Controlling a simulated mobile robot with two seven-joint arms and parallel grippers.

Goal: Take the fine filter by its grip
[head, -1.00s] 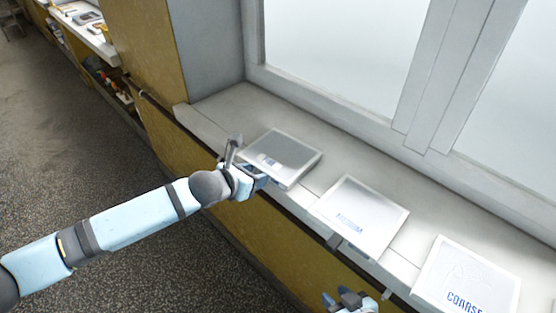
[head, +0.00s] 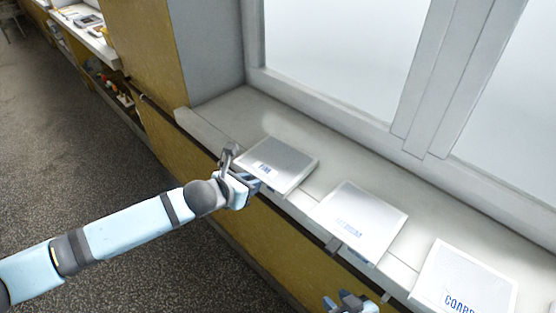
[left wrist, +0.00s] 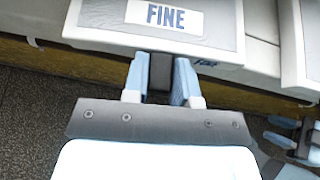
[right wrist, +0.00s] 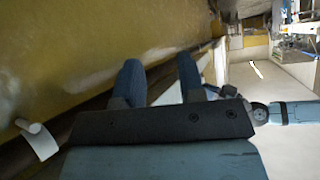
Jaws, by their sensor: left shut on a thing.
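The fine filter (head: 287,160) is a flat grey square with a pale frame and a label reading FINE. It lies on the window sill, the leftmost of three filters in the head view. In the left wrist view the fine filter (left wrist: 225,50) fills the top, its label towards me. My left gripper (head: 262,183) is at its front edge. In the left wrist view the left gripper (left wrist: 160,75) has its fingers on either side of the dark grip (left wrist: 160,72) below the label, shut on it. My right gripper (right wrist: 160,75) is open and empty, below the sill front.
The medium filter (head: 360,215) and the coarse filter (head: 465,275) lie to the right along the sill (head: 215,115). The window frame (head: 330,100) stands behind. A yellow wall (head: 270,230) is under the sill. The floor (head: 80,160) at left is clear.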

